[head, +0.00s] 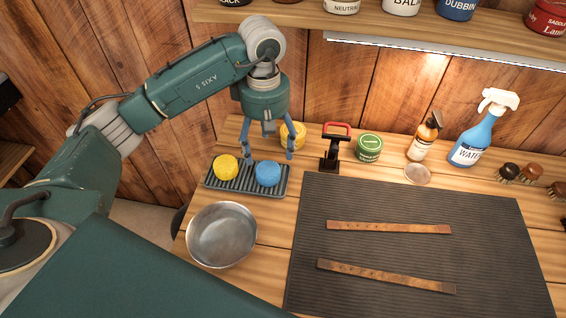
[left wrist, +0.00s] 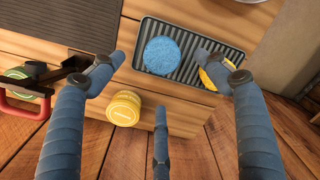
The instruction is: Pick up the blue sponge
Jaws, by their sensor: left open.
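The blue sponge (head: 267,174) is round and lies on the right part of a dark ribbed tray (head: 246,179). A yellow sponge (head: 226,167) lies on the tray's left part. My left gripper (head: 269,155) is open and empty, pointing down above the back edge of the tray, close to the blue sponge but apart from it. In the left wrist view the blue sponge (left wrist: 161,55) shows whole, between and beyond the spread fingers (left wrist: 172,82). The yellow sponge (left wrist: 214,72) is partly covered by a finger there. My right gripper is out of view.
A yellow tin (head: 293,135) stands just behind the gripper's fingers. A black and red tool (head: 335,147) and a green tin (head: 369,148) stand to its right. A metal bowl (head: 221,235) is in front of the tray. Two leather straps (head: 388,227) lie on a dark mat (head: 410,203).

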